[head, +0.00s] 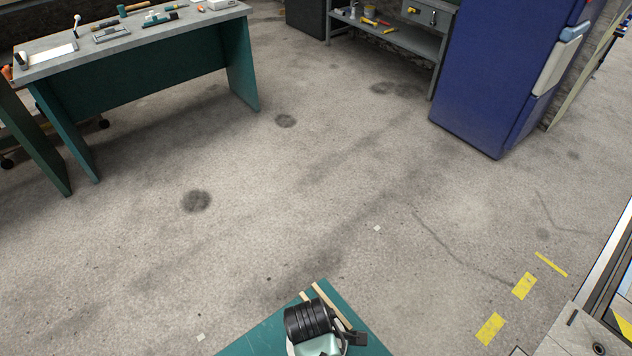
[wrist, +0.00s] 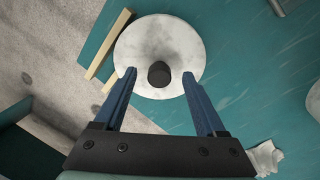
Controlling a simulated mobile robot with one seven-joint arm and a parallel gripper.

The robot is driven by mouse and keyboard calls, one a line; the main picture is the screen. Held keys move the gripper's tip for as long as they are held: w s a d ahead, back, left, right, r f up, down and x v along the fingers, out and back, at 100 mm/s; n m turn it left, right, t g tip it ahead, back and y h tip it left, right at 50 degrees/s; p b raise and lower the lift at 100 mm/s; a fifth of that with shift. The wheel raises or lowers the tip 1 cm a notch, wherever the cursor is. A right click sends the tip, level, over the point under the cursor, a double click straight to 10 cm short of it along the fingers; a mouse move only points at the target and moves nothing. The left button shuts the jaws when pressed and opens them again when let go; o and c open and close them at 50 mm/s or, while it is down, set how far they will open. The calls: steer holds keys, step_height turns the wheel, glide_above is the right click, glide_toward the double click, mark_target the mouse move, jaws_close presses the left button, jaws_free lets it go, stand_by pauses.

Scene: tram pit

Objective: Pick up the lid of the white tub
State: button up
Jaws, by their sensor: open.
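The lid (wrist: 135,45) is a round, white, stained disc with a dark knob (wrist: 159,75) at its middle, in the upper middle of the wrist view. The tub's walls below it cannot be seen there. My gripper (wrist: 159,73) is open and empty. Its two blue fingers reach over the near part of the lid, with the knob between the fingertips in the picture. Whether they are level with the knob or above it, I cannot tell. In the head view my black wrist covers most of the tub area, and only a little white edge shows at the bottom.
The lid is over a teal tabletop (wrist: 250,75). Two pale wooden strips (wrist: 107,45) lie left of it. A crumpled white thing (wrist: 267,158) lies at lower right. A grey bench (head: 130,35) with tools and a blue cabinet (head: 500,70) stand farther off, with clear floor between.

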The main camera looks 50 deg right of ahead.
steer(key=shift+w+d+f, duration=0.1)
steer(key=shift+d+f, duration=0.05)
steer(key=shift+f, duration=0.8)
jaws_close()
